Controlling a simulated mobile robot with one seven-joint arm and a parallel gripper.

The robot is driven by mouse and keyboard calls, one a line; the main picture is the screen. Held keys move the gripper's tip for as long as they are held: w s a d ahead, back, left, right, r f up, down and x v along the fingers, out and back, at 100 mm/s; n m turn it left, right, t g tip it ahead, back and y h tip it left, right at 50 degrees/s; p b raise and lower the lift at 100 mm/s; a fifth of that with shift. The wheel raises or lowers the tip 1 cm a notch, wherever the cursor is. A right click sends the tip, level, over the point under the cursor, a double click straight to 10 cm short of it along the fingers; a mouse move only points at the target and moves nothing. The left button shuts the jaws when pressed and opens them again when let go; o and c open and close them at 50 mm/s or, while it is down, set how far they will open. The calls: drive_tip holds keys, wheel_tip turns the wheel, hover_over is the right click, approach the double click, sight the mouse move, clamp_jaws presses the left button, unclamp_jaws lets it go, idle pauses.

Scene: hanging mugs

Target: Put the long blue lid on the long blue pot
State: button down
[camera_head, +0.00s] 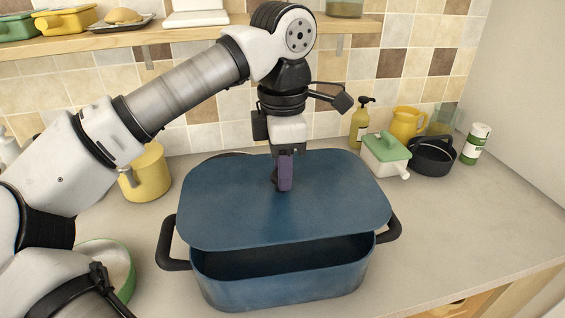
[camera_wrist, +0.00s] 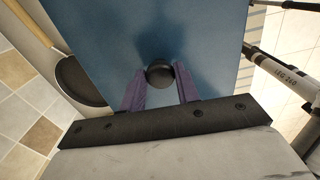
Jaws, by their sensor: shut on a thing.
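The long blue lid (camera_head: 225,205) is a broad flat plate with rounded corners. My gripper (camera_head: 284,188) is shut on the lid's black knob (camera_wrist: 159,73), one purple finger on each side of it in the wrist view. The lid (camera_wrist: 110,35) is over the long blue pot (camera_head: 280,287), set toward its back. A dark strip of the pot's open inside shows below the lid's front edge. The pot stands on the counter with black handles at left and right. The lid hides the pot's back rim, so I cannot tell whether they touch there.
A yellow pot (camera_head: 149,173) and a green-rimmed bowl (camera_head: 124,268) are at the left. A soap bottle (camera_head: 361,124), a white dish with green lid (camera_head: 386,155), a black pot (camera_head: 432,158) and a green-white can (camera_head: 475,145) stand back right. The front right counter (camera_head: 460,220) is clear.

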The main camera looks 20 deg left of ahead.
sight(283, 196)
drive_tip(key=shift+f+b, duration=2.35)
drive_tip(key=shift+f, duration=1)
drive_tip(key=shift+f+b, duration=0.65)
drive_tip(key=shift+f, duration=0.1)
drive_tip(key=c, duration=0.6)
unclamp_jaws()
drive_tip(key=shift+c, duration=0.2)
drive_tip(key=shift+r, duration=0.1)
wheel_tip(283, 196, up, 14)
drive_tip(key=p, duration=1)
drive_tip(key=shift+f, duration=0.25)
